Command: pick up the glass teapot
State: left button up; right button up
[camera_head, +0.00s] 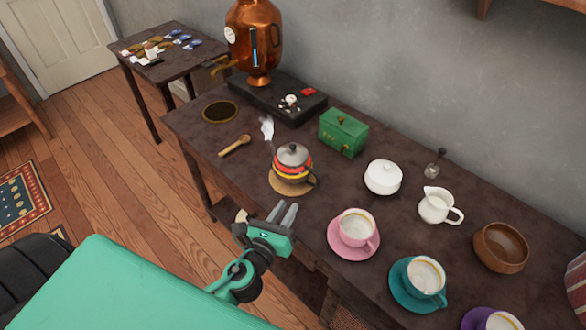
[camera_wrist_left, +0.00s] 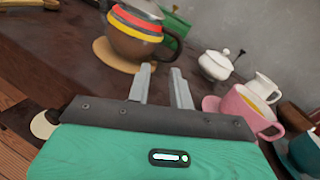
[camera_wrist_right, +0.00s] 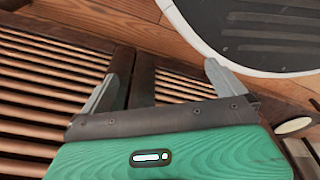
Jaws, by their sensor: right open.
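The glass teapot (camera_head: 291,160) stands upright on a round wooden coaster (camera_head: 276,187) on the dark table. It has red, yellow and grey bands, dark contents, a grey lid and a handle on its right. In the left wrist view the teapot (camera_wrist_left: 138,30) is beyond my fingertips, its top cut off. My left gripper (camera_head: 284,212) is empty and partly open at the table's front edge, apart from the teapot and nearer to me. It also shows in the left wrist view (camera_wrist_left: 160,85). My right gripper (camera_wrist_right: 162,80) is open and empty, away from the tabletop, with slatted wood behind it.
A pink cup (camera_head: 356,225) on a saucer stands right of my left gripper. A copper urn (camera_head: 255,40) stands at the back.

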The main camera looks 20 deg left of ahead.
aim_at(317, 184)
pick_arm(q)
jog(key=d+m+h, duration=0.1)
jog(key=m, duration=0.1)
jog(key=d+m+h, duration=0.1)
jog(key=m, duration=0.1)
jog(key=shift+w+f, duration=0.15)
jog(key=shift+w+d, duration=0.2)
jog(key=shift+w, duration=0.1)
jog(key=w, duration=0.2)
jog(key=w+p, duration=0.1)
jog(key=w, duration=0.2)
jog(key=w+d+p, duration=0.1)
jog(key=w, duration=0.1)
jog(key=shift+w, duration=0.4)
jog(key=w, duration=0.3)
jog(key=w+d, duration=0.1)
jog(key=w, duration=0.1)
jog(key=shift+p, duration=0.3)
jog(key=shift+f, duration=0.1)
pick_arm(e)
jog(key=s+d+f, duration=0.2)
jog(key=s+f, duration=0.2)
jog(key=s, duration=0.2)
pick_arm(q)
grip_shut()
pick_arm(e)
jog(key=shift+w, duration=0.35)
